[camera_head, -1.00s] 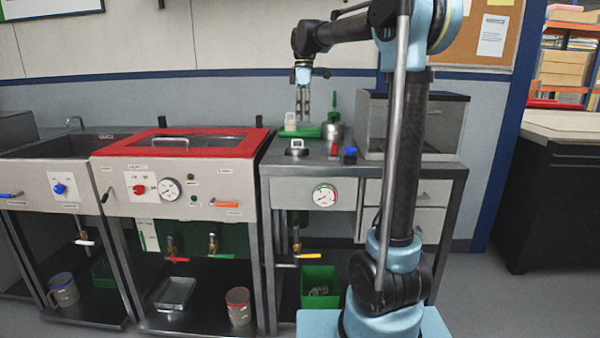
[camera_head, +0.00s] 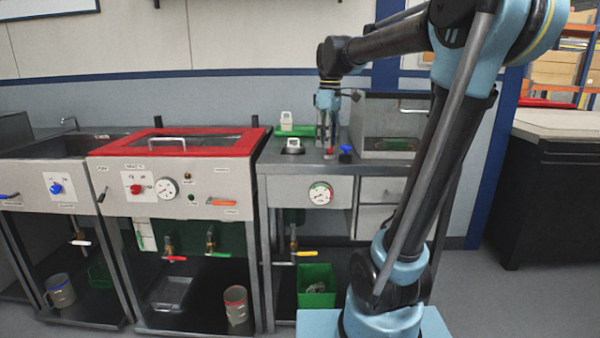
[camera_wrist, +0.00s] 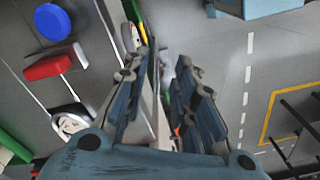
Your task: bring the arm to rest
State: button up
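My gripper (camera_head: 327,146) is over the right-hand steel counter (camera_head: 268,160), in front of the place where a metal pot and green handle showed earlier. In the wrist view its two fingers (camera_wrist: 168,58) stand apart with a gap between them, and I see nothing held. My arm is bent, reaching from its base at the lower right up and over to the left. Whether the fingertips touch anything on the counter cannot be told.
A white piece (camera_head: 286,118) stands by a green tray (camera_head: 300,131). A steel box (camera_head: 385,120) stands right. A red-framed cabinet (camera_head: 180,146) is left.

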jog(key=s+d+f+m, duration=0.3)
jog(key=s+f+m, duration=0.1)
jog(key=s+f, duration=0.3)
jog(key=s+d+f+m+t, duration=0.1)
jog(key=s+d+f+m, duration=0.3)
jog(key=s+f, duration=0.4)
jog(key=s+d+f+m+t, duration=0.1)
jog(key=s+d+f+m, duration=0.2)
jog(key=s+f, duration=0.4)
notch_tip(320, 180, down, 4)
jog(key=shift+s+d+r+m, duration=0.15)
jog(key=shift+d+r+m, duration=0.1)
jog(key=shift+m, duration=0.15)
